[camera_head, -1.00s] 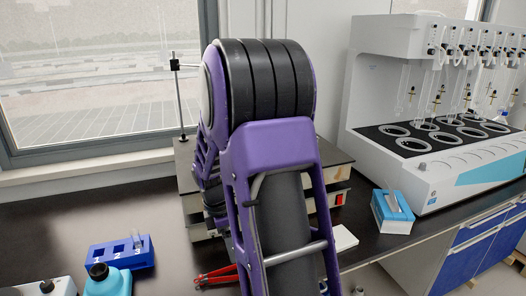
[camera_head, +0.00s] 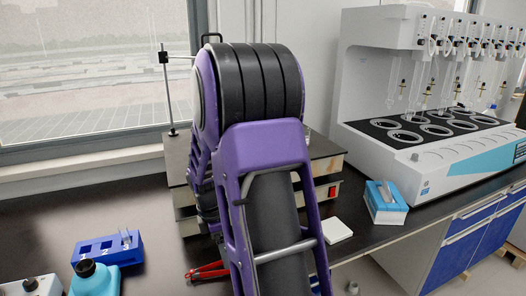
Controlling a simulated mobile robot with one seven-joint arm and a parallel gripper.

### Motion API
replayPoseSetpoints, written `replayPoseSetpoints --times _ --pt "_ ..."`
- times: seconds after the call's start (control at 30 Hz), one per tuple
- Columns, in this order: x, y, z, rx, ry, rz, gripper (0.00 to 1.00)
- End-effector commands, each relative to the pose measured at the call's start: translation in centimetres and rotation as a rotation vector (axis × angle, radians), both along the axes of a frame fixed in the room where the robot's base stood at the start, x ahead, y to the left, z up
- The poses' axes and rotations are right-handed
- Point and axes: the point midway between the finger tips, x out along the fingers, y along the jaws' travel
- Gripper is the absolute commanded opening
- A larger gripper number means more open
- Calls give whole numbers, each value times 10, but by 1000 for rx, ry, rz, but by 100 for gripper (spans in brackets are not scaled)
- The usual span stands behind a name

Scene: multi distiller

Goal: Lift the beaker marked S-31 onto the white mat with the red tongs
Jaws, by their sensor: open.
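My purple and black arm fills the middle of the view, and my gripper is hidden or outside the picture. The red tongs (camera_head: 207,271) lie on the dark bench at the bottom, partly hidden by my arm. A small white square, probably the white mat (camera_head: 337,230), lies on the bench just right of my arm. I cannot make out a beaker marked S-31; my arm covers much of the bench there.
A blue rack (camera_head: 107,249) and a teal bottle (camera_head: 95,279) stand at the lower left. A blue and white box (camera_head: 385,203) stands near the bench's right edge, before the large white distiller (camera_head: 427,165). A stand (camera_head: 167,90) rises behind my arm.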

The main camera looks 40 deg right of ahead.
Motion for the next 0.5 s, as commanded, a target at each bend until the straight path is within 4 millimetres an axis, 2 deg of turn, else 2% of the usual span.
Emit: replayPoseSetpoints --times 0.03,0.2,0.33,0.5 --pt "0 -1 -15 0 1 -1 81" --pt "-1 -3 -36 1 2 0 81" --pt "-1 -4 -47 0 0 -1 81" --pt "-2 -5 -51 0 0 0 81"
